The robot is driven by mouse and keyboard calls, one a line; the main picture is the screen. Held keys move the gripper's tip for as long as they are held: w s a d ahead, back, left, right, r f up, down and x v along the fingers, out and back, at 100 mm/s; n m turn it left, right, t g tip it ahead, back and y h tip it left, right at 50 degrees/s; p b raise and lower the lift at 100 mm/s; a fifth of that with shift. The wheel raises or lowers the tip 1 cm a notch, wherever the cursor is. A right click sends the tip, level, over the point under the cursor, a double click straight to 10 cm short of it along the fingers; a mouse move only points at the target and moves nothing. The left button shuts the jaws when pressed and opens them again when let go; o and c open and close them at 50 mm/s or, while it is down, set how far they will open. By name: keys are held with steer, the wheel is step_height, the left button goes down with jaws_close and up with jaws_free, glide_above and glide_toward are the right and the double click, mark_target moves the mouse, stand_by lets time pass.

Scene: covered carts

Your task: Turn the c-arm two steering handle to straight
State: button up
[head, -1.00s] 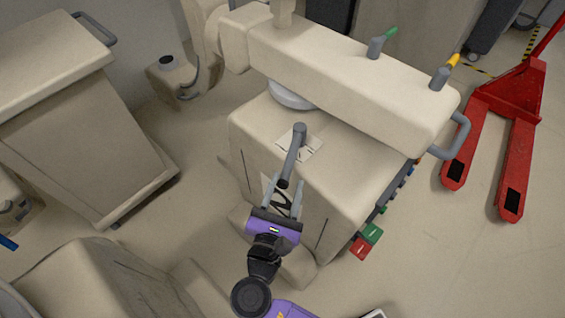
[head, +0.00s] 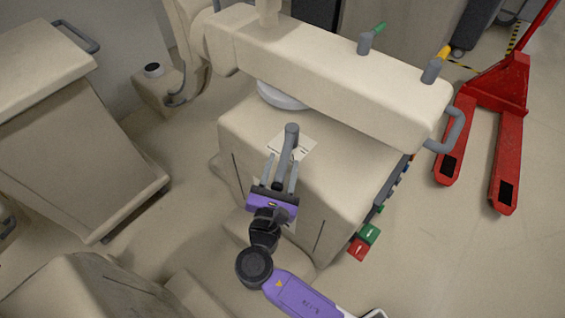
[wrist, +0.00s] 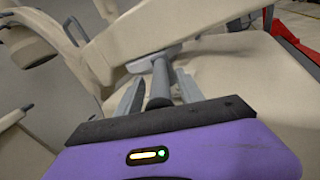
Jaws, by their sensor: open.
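The steering handle (head: 290,148) is a grey bar on top of the beige covered C-arm cart (head: 340,180), over a white label (head: 305,148). It also shows in the wrist view (wrist: 159,82), running away from me between the fingers. My gripper (head: 281,160) is open, with one finger on each side of the handle's near end. In the wrist view my gripper (wrist: 157,90) has gaps visible between the fingers and the bar.
A beige beam (head: 340,75) with green-tipped (head: 366,42) and yellow-tipped (head: 433,68) levers spans above the cart. Red and green pedals (head: 364,242) stick out at its right side. A red pallet jack (head: 497,90) stands at right. Another covered cart (head: 75,150) stands at left.

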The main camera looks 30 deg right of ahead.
steer(key=shift+w+d, duration=0.2)
steer(key=shift+d, duration=0.05)
jaws_close()
stand_by(1.4)
